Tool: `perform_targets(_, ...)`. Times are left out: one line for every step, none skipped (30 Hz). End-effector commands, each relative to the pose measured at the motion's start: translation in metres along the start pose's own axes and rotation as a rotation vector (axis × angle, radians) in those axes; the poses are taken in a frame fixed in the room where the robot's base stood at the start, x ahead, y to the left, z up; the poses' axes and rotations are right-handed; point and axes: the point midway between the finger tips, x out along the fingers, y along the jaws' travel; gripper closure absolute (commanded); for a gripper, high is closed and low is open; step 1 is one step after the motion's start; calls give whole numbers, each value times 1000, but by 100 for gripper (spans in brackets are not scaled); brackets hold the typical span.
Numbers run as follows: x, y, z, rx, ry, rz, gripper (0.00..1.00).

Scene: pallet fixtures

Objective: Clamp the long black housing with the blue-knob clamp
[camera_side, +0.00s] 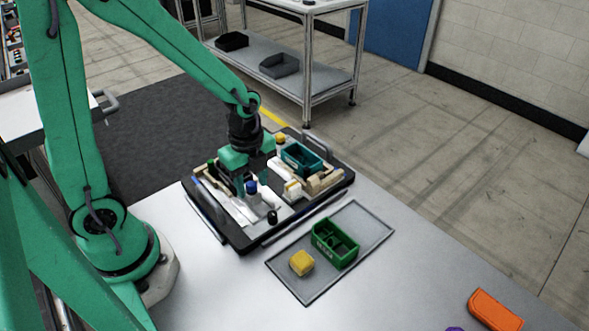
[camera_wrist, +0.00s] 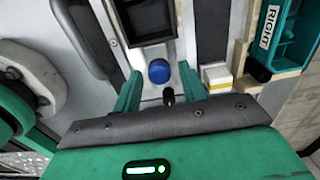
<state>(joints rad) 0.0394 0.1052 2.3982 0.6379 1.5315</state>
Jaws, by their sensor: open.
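The blue knob (camera_wrist: 159,71) of the clamp lies between the two fingertips of my gripper (camera_wrist: 160,76) in the wrist view. The fingers stand apart on either side of it; I cannot tell whether they touch it. In the side view my gripper (camera_side: 241,186) is low over the pallet, with the blue knob (camera_side: 251,187) beside its fingers. A dark rectangular part with a recessed top (camera_wrist: 141,22), seemingly the long black housing, sits in a light fixture just beyond the knob. My gripper and wrist hide much of this area in the side view.
The black-edged pallet (camera_side: 243,246) also bears a green knob (camera_side: 211,163), a yellow knob (camera_side: 280,139), a black knob (camera_side: 272,216) and a teal housing (camera_side: 302,157). A grey tray (camera_side: 352,217) in front holds a green bin (camera_side: 335,245) and a yellow block (camera_side: 301,262).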

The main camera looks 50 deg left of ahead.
Motion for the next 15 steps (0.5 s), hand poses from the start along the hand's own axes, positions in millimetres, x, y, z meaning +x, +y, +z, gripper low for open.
perform_targets(-3,0,0,0,0,-2,58)
perform_targets(-5,0,0,0,0,-2,58)
perform_targets(-7,0,0,0,0,-3,58)
perform_targets(-9,0,0,0,0,-2,58)
perform_targets(-11,0,0,0,0,-2,58)
perform_targets(-13,0,0,0,0,-2,58)
perform_targets(-14,0,0,0,0,-2,58)
perform_targets(-16,0,0,0,0,-2,58)
perform_targets(-18,0,0,0,0,-1,58)
perform_targets(-20,0,0,0,0,-1,58)
perform_targets(-22,0,0,0,0,-2,58)
perform_targets(-24,0,0,0,0,-2,58)
perform_targets(-26,0,0,0,0,-2,58)
perform_targets(-27,0,0,0,0,-1,58)
perform_targets(-30,0,0,0,0,-1,58)
